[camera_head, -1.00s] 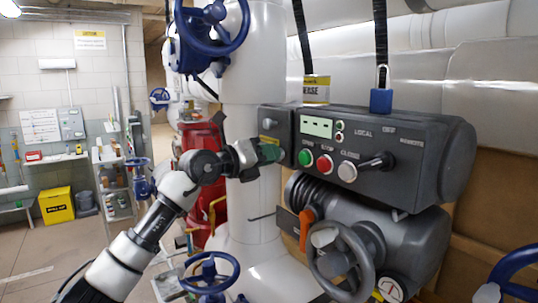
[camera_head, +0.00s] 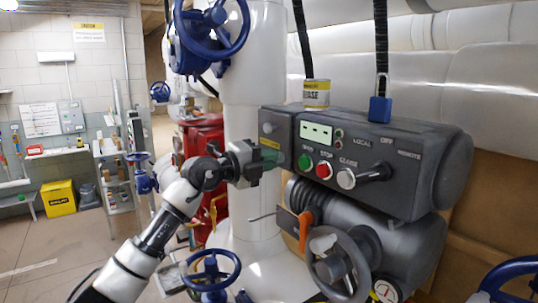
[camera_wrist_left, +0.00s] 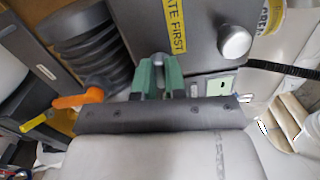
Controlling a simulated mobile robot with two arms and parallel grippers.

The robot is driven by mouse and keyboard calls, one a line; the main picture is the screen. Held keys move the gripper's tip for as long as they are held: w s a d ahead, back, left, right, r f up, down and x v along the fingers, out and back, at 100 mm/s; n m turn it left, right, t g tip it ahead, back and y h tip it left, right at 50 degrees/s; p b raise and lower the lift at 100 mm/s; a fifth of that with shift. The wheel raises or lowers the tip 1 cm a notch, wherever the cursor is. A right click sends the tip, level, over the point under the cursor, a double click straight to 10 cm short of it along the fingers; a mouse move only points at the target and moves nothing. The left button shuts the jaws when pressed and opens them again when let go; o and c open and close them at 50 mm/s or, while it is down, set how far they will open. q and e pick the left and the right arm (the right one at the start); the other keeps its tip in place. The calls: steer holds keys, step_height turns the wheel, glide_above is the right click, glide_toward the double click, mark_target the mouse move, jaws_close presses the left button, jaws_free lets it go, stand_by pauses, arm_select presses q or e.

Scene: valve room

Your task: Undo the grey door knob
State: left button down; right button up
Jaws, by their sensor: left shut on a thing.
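The dark grey control box (camera_head: 428,165) fills the right of the head view. My left gripper (camera_head: 270,156) reaches its left end face from the left. In the left wrist view its green fingers (camera_wrist_left: 159,76) are close together against that face. They are shut on a small grey piece, which I take to be the grey door knob (camera_wrist_left: 158,60); the fingers hide most of it. A rounder silver knob (camera_wrist_left: 235,42) stands apart from the fingers, beside a yellow label. It also shows above my gripper in the head view (camera_head: 267,128). My right gripper is not in view.
An orange lever (camera_head: 305,222) and a grey handwheel (camera_head: 340,265) are below the box. A white pipe (camera_head: 245,75) stands behind my gripper, with blue valve wheels (camera_head: 208,270) nearby. A blue padlock (camera_head: 380,109) hangs above the box.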

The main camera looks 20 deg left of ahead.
arm_select(q)
steer(key=shift+n, duration=0.3)
stand_by(0.4)
steer(key=c, duration=1.2)
jaws_free()
steer(key=shift+a, duration=0.1)
steer(key=b+v, duration=0.5)
steer(key=v, duration=0.5)
steer(key=shift+s+a, duration=0.25)
steer(key=shift+s, duration=0.05)
steer(key=shift+d, duration=0.1)
